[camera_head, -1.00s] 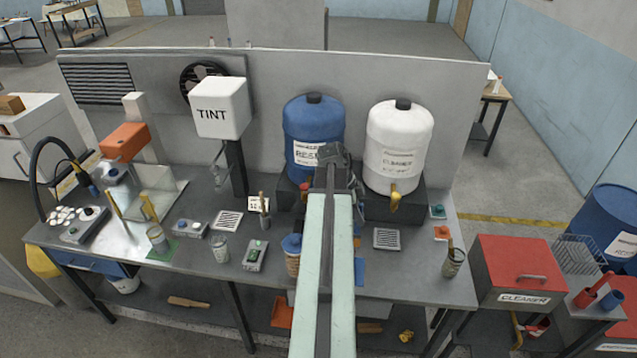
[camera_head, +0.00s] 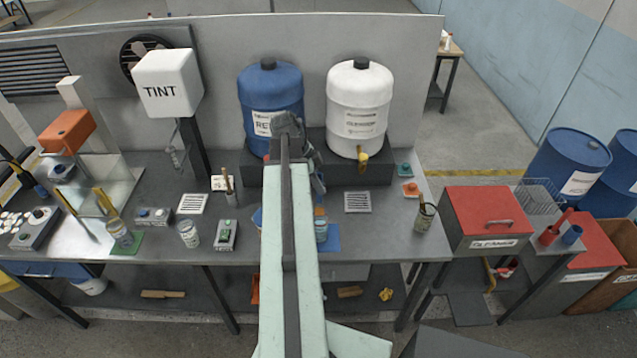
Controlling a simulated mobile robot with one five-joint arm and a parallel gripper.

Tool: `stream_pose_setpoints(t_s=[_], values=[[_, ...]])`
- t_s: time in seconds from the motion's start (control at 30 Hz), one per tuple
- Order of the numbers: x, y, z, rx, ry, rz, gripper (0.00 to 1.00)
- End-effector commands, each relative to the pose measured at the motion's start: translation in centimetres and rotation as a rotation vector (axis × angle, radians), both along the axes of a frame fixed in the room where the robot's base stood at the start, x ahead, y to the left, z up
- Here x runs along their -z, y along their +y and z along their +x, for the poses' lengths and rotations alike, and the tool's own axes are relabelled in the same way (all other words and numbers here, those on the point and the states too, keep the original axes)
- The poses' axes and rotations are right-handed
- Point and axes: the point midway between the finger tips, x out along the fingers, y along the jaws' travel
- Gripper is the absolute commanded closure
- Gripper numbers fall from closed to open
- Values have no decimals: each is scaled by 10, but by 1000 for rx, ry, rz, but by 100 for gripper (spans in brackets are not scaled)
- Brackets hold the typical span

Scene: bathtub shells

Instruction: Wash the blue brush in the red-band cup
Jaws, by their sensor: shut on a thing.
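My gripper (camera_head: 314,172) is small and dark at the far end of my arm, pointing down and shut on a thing. What it holds is mostly hidden; it looks like the blue brush. Just below the gripper, a clear cup (camera_head: 320,224) with blue and reddish parts stands on a blue mat (camera_head: 333,240). I cannot tell whether the held thing is above or inside this cup, or whether the band is red. My arm hides the middle of the mat.
A blue drum (camera_head: 270,95) and a white cleaner drum (camera_head: 359,100) stand behind. A cup of brushes (camera_head: 425,216) stands at the right edge. A jar (camera_head: 188,234) and a small device (camera_head: 226,234) are left.

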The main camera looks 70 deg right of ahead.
Motion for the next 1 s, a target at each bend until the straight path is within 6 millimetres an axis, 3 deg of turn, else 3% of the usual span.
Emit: stream_pose_setpoints(t_s=[0.03, 1.0], values=[[11, 0, 0, -1, 0, 0, 100], [110, 1, 2, -3, 0, 0, 100]])
